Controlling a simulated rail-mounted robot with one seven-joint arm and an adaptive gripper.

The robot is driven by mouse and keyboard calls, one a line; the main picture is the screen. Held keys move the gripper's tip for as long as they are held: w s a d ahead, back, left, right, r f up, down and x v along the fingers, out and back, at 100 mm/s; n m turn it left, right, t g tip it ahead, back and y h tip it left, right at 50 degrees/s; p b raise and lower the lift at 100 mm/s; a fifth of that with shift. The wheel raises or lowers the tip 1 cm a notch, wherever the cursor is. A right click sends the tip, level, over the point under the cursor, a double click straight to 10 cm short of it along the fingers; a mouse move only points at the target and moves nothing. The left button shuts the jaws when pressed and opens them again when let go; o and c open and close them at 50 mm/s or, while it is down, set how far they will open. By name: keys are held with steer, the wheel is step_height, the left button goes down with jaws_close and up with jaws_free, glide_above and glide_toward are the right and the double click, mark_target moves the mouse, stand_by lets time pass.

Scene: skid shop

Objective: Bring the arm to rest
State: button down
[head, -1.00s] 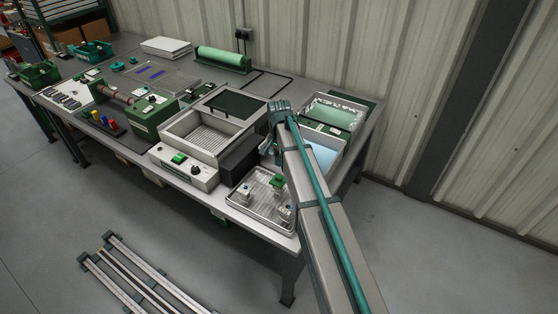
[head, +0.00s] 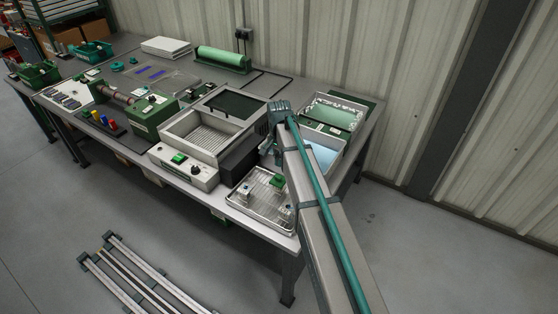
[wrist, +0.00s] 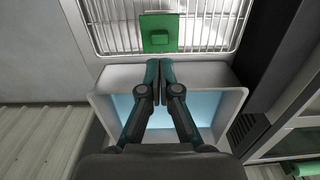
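My gripper (wrist: 159,82) shows in the wrist view with its two fingers together, nothing visible between them. It is above a pale tray with a light blue inside (wrist: 200,110). In the head view my arm reaches in from the bottom right over the bench's right end and hides most of the gripper. A green plate with a small raised block (wrist: 158,32) lies on a wire rack beyond the fingertips, apart from them.
The bench (head: 190,188) carries a grey machine with an open lid (head: 205,135) left of my arm. A corrugated wall (head: 340,50) is behind. Rails (head: 140,275) lie on the floor.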

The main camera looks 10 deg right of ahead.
steer(key=shift+f, duration=0.25)
steer(key=shift+f+b, duration=0.4)
steer(key=shift+f, duration=0.3)
steer(key=shift+f+b, duration=1.05)
steer(key=shift+f, duration=1.3)
step_height(320, 180, up, 8)
steer(key=p, duration=0.4)
stand_by(0.5)
stand_by(0.4)
